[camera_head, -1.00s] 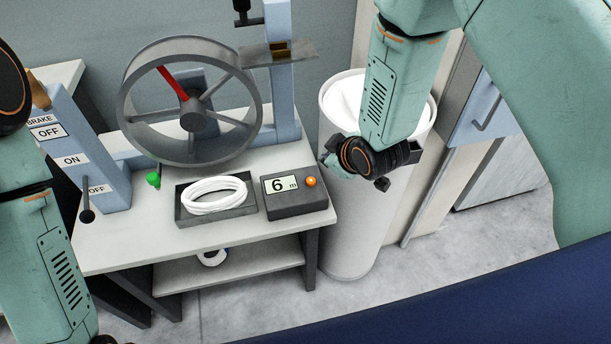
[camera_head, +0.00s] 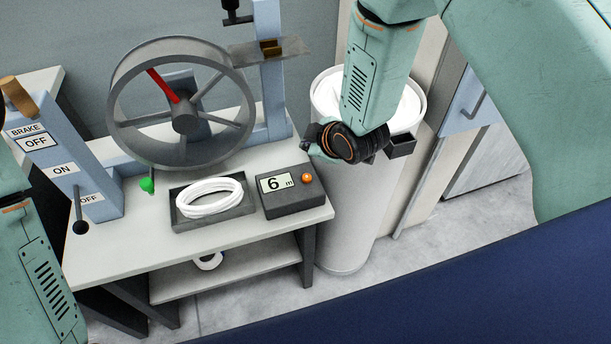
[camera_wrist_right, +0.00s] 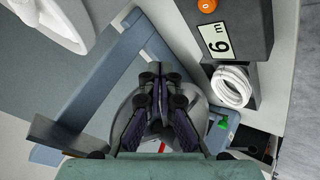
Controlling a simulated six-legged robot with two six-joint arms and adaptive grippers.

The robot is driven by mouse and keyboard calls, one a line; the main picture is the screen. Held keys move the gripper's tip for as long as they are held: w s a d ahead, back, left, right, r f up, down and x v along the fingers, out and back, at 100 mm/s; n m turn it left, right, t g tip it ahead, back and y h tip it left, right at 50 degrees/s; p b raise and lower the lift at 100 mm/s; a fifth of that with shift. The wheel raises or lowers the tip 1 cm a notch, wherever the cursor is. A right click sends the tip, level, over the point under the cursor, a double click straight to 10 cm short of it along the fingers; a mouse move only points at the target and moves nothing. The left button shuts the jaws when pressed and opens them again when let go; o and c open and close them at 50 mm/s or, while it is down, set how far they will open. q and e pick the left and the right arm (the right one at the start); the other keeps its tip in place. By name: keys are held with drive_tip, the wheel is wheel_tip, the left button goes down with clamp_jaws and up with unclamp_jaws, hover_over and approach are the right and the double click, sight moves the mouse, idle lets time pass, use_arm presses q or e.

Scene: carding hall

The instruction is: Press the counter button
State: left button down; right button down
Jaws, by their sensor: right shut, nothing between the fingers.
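The counter (camera_head: 292,196) is a dark grey box on the table's right end. Its display reads 6 m, and an orange button (camera_head: 306,177) sits on its top face, right of the display. In the right wrist view the counter (camera_wrist_right: 235,28) is at the upper right, with the orange button (camera_wrist_right: 207,5) cut by the top edge. My right gripper (camera_head: 312,140) is above and behind the counter, apart from the button. In the wrist view its fingers (camera_wrist_right: 160,78) are closed together and empty. My left arm shows at the left edge; its gripper is out of view.
A tray (camera_head: 180,221) with a white coil stands left of the counter. A large grey wheel (camera_head: 120,105) with a red spoke rises behind. A lever panel (camera_head: 95,178) is at left, a white bin (camera_head: 340,235) at right. The table front (camera_head: 130,262) is clear.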

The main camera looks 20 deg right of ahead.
sight(308, 179)
wheel_tip(308, 179, down, 9)
drive_tip(key=b, duration=0.6)
drive_tip(key=shift+d+r+b, duration=0.1)
drive_tip(key=shift+r+b, duration=0.1)
drive_tip(key=shift+b, duration=0.2)
drive_tip(key=shift+f, duration=0.1)
idle(0.8)
drive_tip(key=shift+f+b, duration=0.3)
drive_tip(key=shift+f, duration=0.15)
drive_tip(key=shift+f+b, duration=0.3)
drive_tip(key=shift+f, duration=0.1)
idle(0.7)
drive_tip(key=shift+r, duration=0.1)
drive_tip(key=shift+r+p, duration=0.75)
drive_tip(key=shift+r, duration=0.05)
